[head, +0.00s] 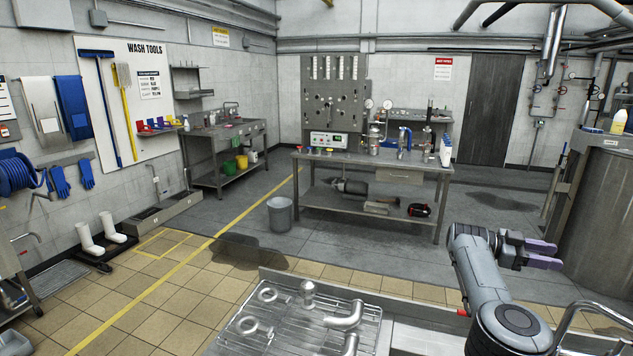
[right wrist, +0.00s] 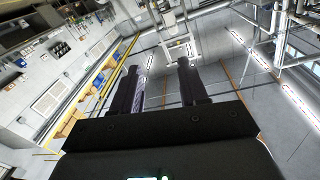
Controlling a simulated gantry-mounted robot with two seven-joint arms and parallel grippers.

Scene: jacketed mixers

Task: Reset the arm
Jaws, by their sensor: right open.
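My right arm (head: 490,290) rises at the lower right of the head view. Its gripper (head: 545,254) points right, with two purple-tipped fingers spread apart and nothing between them. In the right wrist view the gripper (right wrist: 163,80) shows two dark fingers with a clear gap, and only the room behind. The gripper is in the air, left of the large steel vessel (head: 608,215), and appears apart from it. My left gripper is not in the head view.
A steel rack (head: 255,338) with pipe fittings lies on the counter at the bottom. A curved metal rail (head: 590,308) is near my right arm. A steel workbench (head: 375,161) with instruments stands farther back, with a grey bin (head: 280,216) at its left. Open floor lies between.

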